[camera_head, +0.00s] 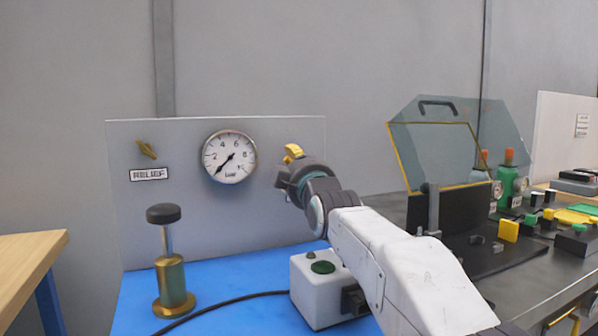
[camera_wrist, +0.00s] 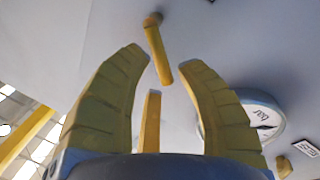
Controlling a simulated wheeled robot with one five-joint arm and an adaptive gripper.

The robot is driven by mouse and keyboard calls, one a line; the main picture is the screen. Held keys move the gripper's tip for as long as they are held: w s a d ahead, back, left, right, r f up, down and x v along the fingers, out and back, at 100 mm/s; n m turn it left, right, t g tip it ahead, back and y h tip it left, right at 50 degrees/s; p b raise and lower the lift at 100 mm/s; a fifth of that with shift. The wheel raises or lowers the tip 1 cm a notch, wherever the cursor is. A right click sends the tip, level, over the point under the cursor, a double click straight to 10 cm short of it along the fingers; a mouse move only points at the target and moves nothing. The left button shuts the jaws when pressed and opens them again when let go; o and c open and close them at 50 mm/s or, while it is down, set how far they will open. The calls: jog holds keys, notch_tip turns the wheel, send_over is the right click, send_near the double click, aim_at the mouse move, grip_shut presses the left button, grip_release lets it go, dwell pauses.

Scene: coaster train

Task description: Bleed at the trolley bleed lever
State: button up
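A yellow bleed lever (camera_wrist: 158,50) sticks out from the upright grey panel in the wrist view. In the head view my gripper (camera_head: 291,180) is in front of the panel (camera_head: 275,135), right of the gauge. A yellow piece shows above it there; I cannot tell whether it is the lever or a finger.
A round gauge (camera_head: 230,157) and a gold knob (camera_head: 147,149) above a RELIEF label (camera_head: 152,174) are on the panel. Below stand a brass plunger (camera_head: 172,280) with a black top and a white box (camera_head: 318,292) with a green button. A clear hinged guard (camera_head: 440,150) stands right.

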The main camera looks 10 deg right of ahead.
jog(key=shift+s+d+f, duration=0.1)
jog(key=shift+s+f, duration=0.1)
jog(key=shift+s, duration=1.2)
jog(key=shift+s+f, duration=0.2)
jog(key=shift+s, duration=1.2)
